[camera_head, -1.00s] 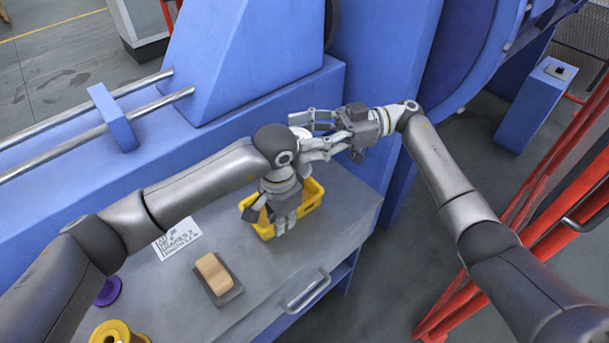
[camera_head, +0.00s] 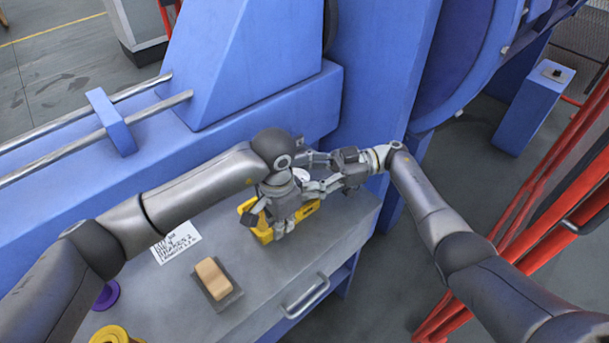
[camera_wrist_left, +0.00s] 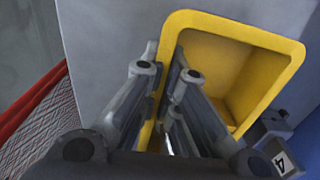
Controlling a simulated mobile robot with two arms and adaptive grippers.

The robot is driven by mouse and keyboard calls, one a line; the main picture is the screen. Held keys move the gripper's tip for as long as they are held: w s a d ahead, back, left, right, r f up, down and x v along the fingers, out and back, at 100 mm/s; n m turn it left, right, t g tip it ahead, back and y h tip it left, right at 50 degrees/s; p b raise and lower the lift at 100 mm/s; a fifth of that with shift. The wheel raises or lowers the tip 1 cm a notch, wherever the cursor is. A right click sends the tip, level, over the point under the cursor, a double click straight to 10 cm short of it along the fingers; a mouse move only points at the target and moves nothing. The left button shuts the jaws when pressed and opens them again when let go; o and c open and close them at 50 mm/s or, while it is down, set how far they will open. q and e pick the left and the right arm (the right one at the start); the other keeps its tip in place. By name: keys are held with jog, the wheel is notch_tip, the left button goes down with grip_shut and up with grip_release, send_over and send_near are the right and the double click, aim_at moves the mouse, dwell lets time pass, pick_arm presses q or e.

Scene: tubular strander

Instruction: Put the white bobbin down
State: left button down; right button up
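The white bobbin (camera_head: 301,175) is mostly hidden in the head view. Only a small pale part shows between the fingers of my right gripper (camera_head: 308,172), which appears shut on it above the far side of the yellow bin (camera_head: 310,209). My left gripper (camera_head: 281,228) points down at the near side of the bin. In the left wrist view its fingers (camera_wrist_left: 166,65) stand on either side of the yellow bin's wall (camera_wrist_left: 235,26) and look closed on it. The visible part of the bin's inside looks empty.
The bin stands on a grey worktop (camera_head: 270,290) against the blue machine (camera_head: 250,60). A tan block on a dark pad (camera_head: 213,278), a written sheet (camera_head: 175,243), a purple spool (camera_head: 106,295) and a yellow spool (camera_head: 110,335) lie to the left. Red rails (camera_head: 560,200) stand at right.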

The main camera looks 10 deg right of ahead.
jog(key=o, duration=1.6)
jog(key=shift+w+d, duration=0.1)
jog(key=shift+d, duration=0.3)
jog(key=shift+w+d, duration=0.2)
jog(key=shift+d, duration=0.9)
jog(key=shift+w+d, duration=0.2)
jog(key=shift+d, duration=0.95)
jog(key=shift+w+d, duration=0.2)
jog(key=shift+d, duration=0.9)
pick_arm(q)
jog(key=c, duration=1.6)
grip_release()
jog(key=shift+o, duration=0.2)
jog(key=shift+r, duration=0.15)
